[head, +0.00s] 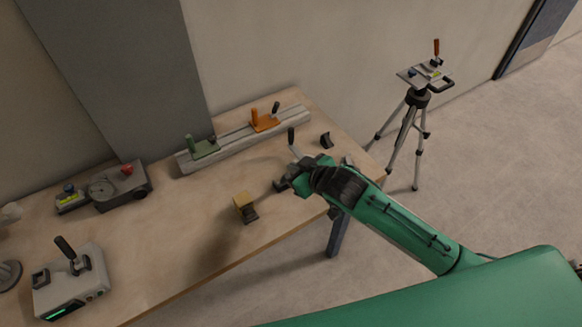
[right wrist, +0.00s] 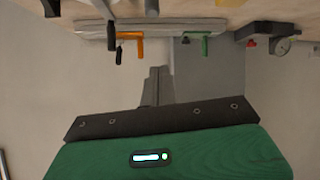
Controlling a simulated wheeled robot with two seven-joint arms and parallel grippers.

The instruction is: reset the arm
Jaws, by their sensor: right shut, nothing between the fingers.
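My right arm is green and comes in from the lower right in the head view. Its gripper (head: 281,184) is over the right part of the wooden table (head: 190,250). In the right wrist view, where the scene appears upside down, the gripper's dark fingers (right wrist: 154,88) are together with nothing held between them. A dark upright handle (head: 291,136) stands just behind the gripper, and the wrist hides part of the table there. My left gripper is not in view.
A grey rail (head: 235,141) with green (head: 203,147) and orange (head: 264,122) clamps lies at the back. A device with a dial (head: 122,187) and a white box (head: 72,287) stand left. A tripod (head: 417,100) stands right, beyond the table.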

